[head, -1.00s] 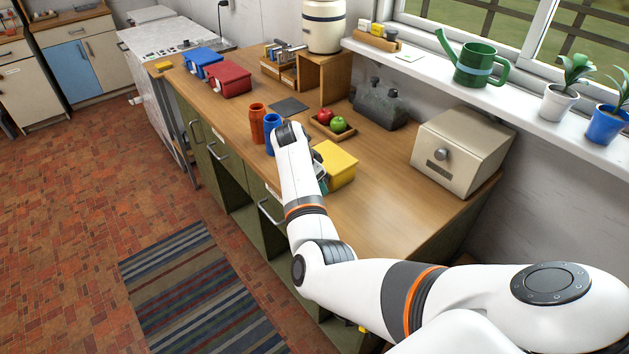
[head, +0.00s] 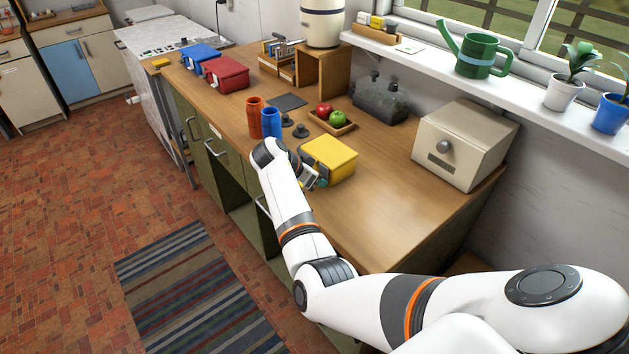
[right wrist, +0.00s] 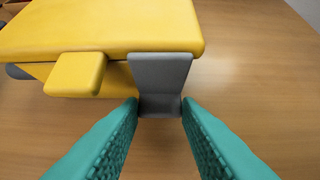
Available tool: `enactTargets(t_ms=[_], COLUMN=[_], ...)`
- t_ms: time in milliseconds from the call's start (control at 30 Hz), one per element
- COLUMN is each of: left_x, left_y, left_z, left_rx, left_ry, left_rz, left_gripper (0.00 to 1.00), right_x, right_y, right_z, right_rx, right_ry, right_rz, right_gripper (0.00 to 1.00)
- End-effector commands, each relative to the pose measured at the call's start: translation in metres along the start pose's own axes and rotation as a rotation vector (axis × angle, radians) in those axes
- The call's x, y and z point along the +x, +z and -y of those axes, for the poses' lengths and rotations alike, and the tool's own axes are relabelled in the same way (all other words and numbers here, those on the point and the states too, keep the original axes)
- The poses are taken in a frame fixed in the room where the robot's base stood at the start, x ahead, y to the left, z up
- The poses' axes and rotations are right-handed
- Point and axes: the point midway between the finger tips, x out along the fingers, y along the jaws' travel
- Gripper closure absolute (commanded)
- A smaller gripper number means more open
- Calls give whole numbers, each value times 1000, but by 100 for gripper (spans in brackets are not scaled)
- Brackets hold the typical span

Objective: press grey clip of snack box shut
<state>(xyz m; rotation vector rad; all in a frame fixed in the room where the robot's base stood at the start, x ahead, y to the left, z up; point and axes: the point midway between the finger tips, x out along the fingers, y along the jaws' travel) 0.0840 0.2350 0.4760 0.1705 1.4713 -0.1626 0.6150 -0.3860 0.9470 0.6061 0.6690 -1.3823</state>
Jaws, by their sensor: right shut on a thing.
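The yellow snack box (head: 328,158) stands on the wooden counter, and it also fills the upper left of the right wrist view (right wrist: 110,25). Its grey clip (right wrist: 160,70) hangs from the lid edge, beside a yellow tab (right wrist: 75,74). My right gripper (right wrist: 160,108) has its teal fingers on either side of the clip's lower end, shut on it. In the head view the right gripper (head: 316,180) is at the box's near left side, partly hidden by my wrist. I cannot tell whether the clip is latched. My left gripper is not in view.
An orange cup (head: 255,117) and a blue cup (head: 271,122) stand left of the box, near dark knobs (head: 300,131). A fruit tray (head: 333,123) is behind it. A beige bread box (head: 463,145) stands right. The counter between is clear.

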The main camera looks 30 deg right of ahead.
Motion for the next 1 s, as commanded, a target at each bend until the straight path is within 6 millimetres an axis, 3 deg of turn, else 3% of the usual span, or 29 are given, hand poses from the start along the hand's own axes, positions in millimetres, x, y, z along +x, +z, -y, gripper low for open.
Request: enactTargets(t_ms=[133,167,300,667,1000], left_x=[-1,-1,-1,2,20], left_y=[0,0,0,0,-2], left_z=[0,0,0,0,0], left_rx=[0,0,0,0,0], left_ry=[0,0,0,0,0], left_rz=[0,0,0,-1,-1], left_gripper=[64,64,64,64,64], right_x=[-1,-1,-1,-7,-72], right_y=[1,1,1,1,-2], right_z=[0,0,0,-1,-1], right_rx=[1,1,1,3,3], right_ry=[1,1,0,3,6], right_rz=[0,0,-1,-1,-3], right_gripper=[93,67,47,47,47])
